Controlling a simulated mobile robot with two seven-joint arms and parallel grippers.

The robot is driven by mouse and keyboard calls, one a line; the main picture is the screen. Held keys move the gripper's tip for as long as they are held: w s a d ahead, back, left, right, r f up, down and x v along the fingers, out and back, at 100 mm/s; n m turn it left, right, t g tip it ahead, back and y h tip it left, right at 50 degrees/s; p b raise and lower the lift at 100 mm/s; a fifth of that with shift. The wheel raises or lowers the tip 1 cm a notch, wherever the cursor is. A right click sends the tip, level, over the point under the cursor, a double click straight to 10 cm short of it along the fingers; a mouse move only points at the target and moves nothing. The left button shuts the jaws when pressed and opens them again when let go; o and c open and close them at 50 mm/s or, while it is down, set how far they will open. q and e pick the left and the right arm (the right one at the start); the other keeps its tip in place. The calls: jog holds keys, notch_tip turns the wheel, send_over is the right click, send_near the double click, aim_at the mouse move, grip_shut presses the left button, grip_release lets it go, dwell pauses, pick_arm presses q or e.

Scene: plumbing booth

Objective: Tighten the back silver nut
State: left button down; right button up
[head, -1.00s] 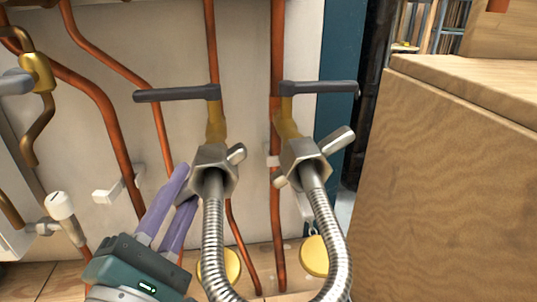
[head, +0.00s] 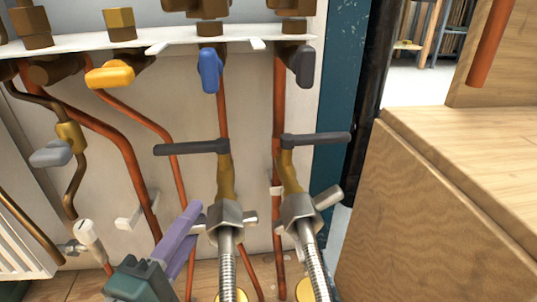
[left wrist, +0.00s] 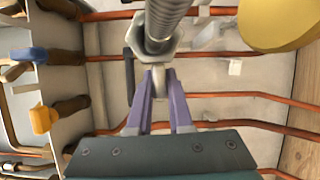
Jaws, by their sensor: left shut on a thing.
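Two silver wing nuts join ribbed hoses to brass valves. The left silver nut (head: 225,213) has wings pointing left and right. The right silver nut (head: 298,208) has a wing tilted up to the right. I cannot tell for sure which is the back one. My left gripper (head: 192,216) comes from the lower left, its purple fingers shut on the left nut's left wing. In the left wrist view the fingers (left wrist: 158,88) pinch a wing below the hex nut (left wrist: 157,47); the wing's tip is partly hidden between them. My right gripper is not in view.
Black valve levers (head: 192,147) and (head: 316,139) stick out above the nuts. Copper pipes run behind. A white shelf (head: 110,42) carries blue, yellow and grey valve handles. A wooden cabinet (head: 430,210) stands close on the right.

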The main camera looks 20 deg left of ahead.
pick_arm(q)
notch_tip(320, 180, up, 3)
jog(key=m+g+p, duration=0.1)
jog(key=m+p, duration=0.1)
jog(key=p, duration=0.1)
jog(key=m+g+p, duration=0.1)
jog(key=m+p, duration=0.1)
jog(key=p, duration=0.2)
jog(key=shift+w+d+f+m, duration=0.15)
jog(key=shift+m, duration=0.15)
jog(key=shift+w+d+r+m+g+y+p, duration=0.15)
jog(key=shift+m+g+p, duration=0.1)
jog(key=shift+m+p, duration=0.3)
jog(key=shift+s+d+r+m+g+y+p, duration=0.15)
jog(key=shift+m+g+p, duration=0.15)
jog(key=shift+p, duration=0.35)
jog(key=shift+w+f, duration=0.1)
jog(key=shift+f, duration=0.05)
jog(key=shift+a, duration=0.1)
jog(key=c, duration=1.1)
grip_release()
jog(key=p+v, duration=0.3)
jog(key=v, duration=0.7)
jog(key=shift+p, duration=0.4)
